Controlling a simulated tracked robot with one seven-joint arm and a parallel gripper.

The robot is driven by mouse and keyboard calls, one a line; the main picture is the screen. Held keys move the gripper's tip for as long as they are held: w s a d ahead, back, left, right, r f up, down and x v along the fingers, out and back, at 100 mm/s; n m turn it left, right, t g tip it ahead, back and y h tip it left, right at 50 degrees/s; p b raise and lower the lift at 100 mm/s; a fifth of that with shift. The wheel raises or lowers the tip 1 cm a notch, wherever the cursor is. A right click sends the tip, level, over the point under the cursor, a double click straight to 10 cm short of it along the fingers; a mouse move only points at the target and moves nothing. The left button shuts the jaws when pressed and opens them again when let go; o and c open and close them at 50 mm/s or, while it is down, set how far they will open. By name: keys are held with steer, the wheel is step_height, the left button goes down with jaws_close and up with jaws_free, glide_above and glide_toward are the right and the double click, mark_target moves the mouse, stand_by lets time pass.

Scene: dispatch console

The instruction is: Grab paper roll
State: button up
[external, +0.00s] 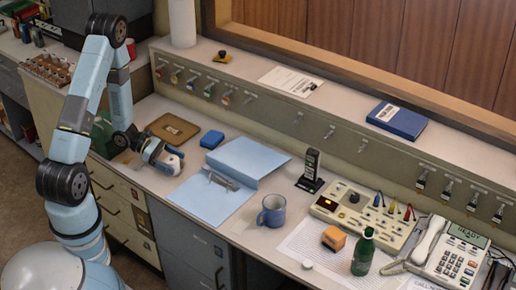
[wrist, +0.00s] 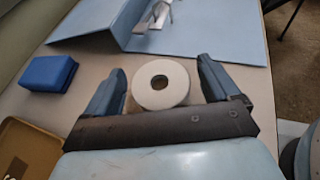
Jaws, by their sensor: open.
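The white paper roll (wrist: 161,85) lies on the light desk top, its round face and dark centre hole showing in the wrist view. My gripper (wrist: 160,78) is open, with one blue finger on each side of the roll. A gap shows between the roll and each finger; I cannot tell the height of the fingers over the desk. In the external view my gripper (external: 172,160) is low over the desk, left of the blue folder, and the roll is hard to make out there.
A blue folder (external: 210,200) with a metal clip lies beyond the roll. A blue block (external: 212,139) and a brown tray (external: 173,128) are close by. A blue mug (external: 271,211), phone (external: 450,255) and green bottle (external: 363,255) stand further right.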

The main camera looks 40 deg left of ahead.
steer(key=shift+c, duration=0.4)
steer(key=c, duration=1)
